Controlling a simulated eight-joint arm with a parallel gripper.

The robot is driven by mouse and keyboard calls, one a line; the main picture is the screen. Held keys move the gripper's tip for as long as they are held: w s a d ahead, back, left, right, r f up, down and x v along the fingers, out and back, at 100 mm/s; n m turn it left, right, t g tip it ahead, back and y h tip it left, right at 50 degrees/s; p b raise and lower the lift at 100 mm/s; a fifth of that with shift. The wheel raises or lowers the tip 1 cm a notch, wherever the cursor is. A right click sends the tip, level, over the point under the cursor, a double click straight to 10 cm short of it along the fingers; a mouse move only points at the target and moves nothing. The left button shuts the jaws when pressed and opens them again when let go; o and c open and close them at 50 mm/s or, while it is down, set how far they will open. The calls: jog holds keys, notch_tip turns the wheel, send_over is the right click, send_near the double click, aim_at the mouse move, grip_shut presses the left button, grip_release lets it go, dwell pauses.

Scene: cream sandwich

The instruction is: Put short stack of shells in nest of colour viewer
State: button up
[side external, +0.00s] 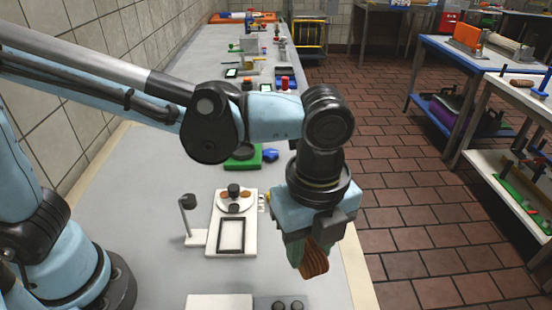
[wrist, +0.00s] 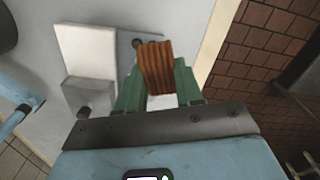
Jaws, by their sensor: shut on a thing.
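My gripper (side external: 312,245) is shut on a short stack of ridged brown shells (side external: 314,262) and holds it above the right edge of the bench. In the wrist view the stack (wrist: 158,66) is pinched between the green fingers of my gripper (wrist: 159,82). A white device, which looks like the colour viewer (side external: 213,245), lies on the bench to the left of the gripper. It has a black rectangular frame, a round disc with brown pieces and a dark knob, and a post with a dark head. I cannot tell which part is the nest.
A white block (side external: 218,302) and a grey plate (side external: 266,304) with dark round parts lie at the near edge. A green block (side external: 243,160) and a blue piece (side external: 271,155) lie farther back. The bench's right edge drops to a tiled floor.

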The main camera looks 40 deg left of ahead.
jog(key=s+a+m, duration=0.4)
jog(key=s+a, duration=0.4)
jog(key=a, duration=0.2)
jog(key=w+a+f, duration=0.4)
jog(key=w+a, duration=0.1)
jog(key=w+a+f, duration=0.2)
jog(key=w+a, duration=0.1)
jog(key=shift+w+a+f, duration=0.15)
jog(key=shift+a, duration=0.1)
jog(key=shift+f, duration=1.95)
jog(key=shift+f, duration=0.1)
jog(key=o, duration=1.1)
